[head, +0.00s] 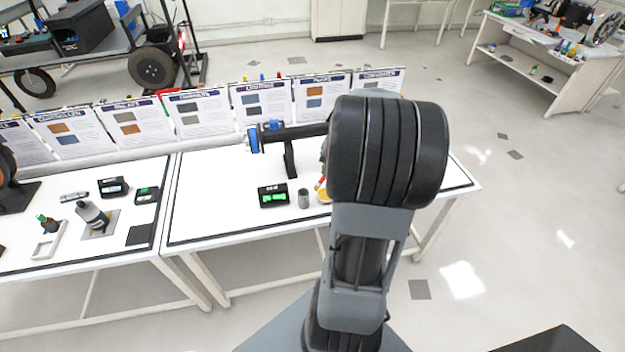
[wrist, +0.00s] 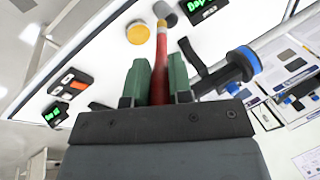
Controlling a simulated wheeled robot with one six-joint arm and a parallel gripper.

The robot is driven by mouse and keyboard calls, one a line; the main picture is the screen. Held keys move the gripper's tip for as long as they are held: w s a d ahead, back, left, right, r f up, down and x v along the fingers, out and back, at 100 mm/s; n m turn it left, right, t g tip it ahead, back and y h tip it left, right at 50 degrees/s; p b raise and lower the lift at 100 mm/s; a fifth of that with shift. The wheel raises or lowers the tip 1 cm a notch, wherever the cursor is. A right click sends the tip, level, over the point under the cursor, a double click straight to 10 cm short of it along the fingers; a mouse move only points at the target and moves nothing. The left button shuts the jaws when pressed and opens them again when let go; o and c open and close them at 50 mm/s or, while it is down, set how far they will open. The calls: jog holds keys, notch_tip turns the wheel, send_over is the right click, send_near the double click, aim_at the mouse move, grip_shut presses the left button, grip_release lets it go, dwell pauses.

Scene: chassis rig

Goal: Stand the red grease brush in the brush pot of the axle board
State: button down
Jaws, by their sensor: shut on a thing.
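The red grease brush (wrist: 159,68) is held between the green fingers of my gripper (wrist: 158,80), which is shut on it. Its pale tip points away from the gripper, toward the bench. In the head view a small part of the red brush (head: 319,184) shows beside my arm, above a yellow dish (head: 325,197). The brush pot looks to be the grey cylinder (head: 303,198) just left of the dish; in the wrist view the grey pot (wrist: 166,14) lies just beyond the brush tip. The brush appears apart from the pot. My gripper is hidden behind my arm in the head view.
A black box with a green display (head: 273,195) stands left of the pot. A black axle with a blue end (head: 254,140) rests on a stand behind. Signboards (head: 260,99) line the back edge. The white bench top (head: 215,205) is clear to the left.

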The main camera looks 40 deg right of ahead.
jog(key=w+d+f+p, duration=0.1)
jog(key=w+f+p, duration=0.1)
jog(key=w+f, duration=0.6)
notch_tip(320, 180, down, 2)
jog(key=shift+f+p, duration=0.2)
jog(key=shift+p, duration=0.1)
jog(key=shift+f+b, duration=0.4)
jog(key=shift+b, duration=0.1)
jog(key=shift+f+b, duration=0.25)
jog(key=shift+b, duration=0.05)
jog(key=c, duration=1)
grip_release()
jog(key=shift+r, duration=0.1)
